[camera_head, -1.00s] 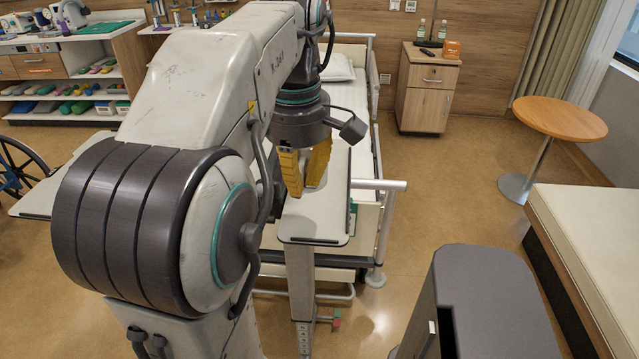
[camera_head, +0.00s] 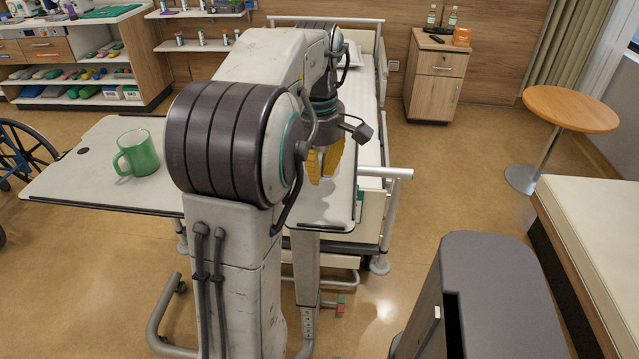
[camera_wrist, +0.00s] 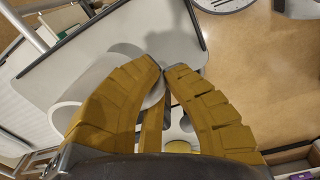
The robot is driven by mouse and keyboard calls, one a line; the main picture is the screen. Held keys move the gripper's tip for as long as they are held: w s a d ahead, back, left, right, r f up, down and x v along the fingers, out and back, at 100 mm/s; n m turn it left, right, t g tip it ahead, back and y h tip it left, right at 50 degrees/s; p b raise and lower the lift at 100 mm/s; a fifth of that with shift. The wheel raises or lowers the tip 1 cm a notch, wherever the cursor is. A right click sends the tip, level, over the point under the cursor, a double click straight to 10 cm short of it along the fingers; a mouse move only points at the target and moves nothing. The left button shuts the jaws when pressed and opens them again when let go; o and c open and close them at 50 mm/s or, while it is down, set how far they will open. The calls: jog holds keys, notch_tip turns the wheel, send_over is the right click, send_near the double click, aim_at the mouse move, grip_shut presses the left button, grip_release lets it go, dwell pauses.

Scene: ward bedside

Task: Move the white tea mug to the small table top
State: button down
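The white tea mug (camera_wrist: 92,88) is at the grey overbed table top (camera_wrist: 100,38) in the wrist view, partly hidden behind the left finger. In the head view only a small white patch of it (camera_head: 323,181) shows at the yellow fingers. My gripper (camera_wrist: 162,69) is at the mug, its fingertips close together with a narrow gap. It hangs over the right end of the table in the head view (camera_head: 328,163). Whether the fingers hold the mug's wall or handle is hidden. The small round wooden table top (camera_head: 570,108) is at the right and bare.
A green mug (camera_head: 138,152) stands on the left part of the overbed table. A bedside cabinet (camera_head: 437,85) with bottles and an orange box is at the back. A padded bench (camera_head: 600,230) is at the right. Open floor (camera_head: 460,180) lies between bed and round table.

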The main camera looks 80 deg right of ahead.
jog(key=shift+d+f, duration=0.2)
jog(key=shift+d, duration=0.15)
jog(key=shift+f+b, duration=0.3)
jog(key=shift+f, duration=1.7)
jog(key=shift+f, duration=0.1)
jog(key=c, duration=1.4)
grip_release()
jog(key=r+p, duration=0.1)
jog(key=r, duration=0.7)
jog(key=r+p, duration=0.1)
jog(key=r, duration=0.3)
jog(key=shift+a+p, duration=0.25)
jog(key=shift+p, duration=0.05)
jog(key=shift+r, duration=0.1)
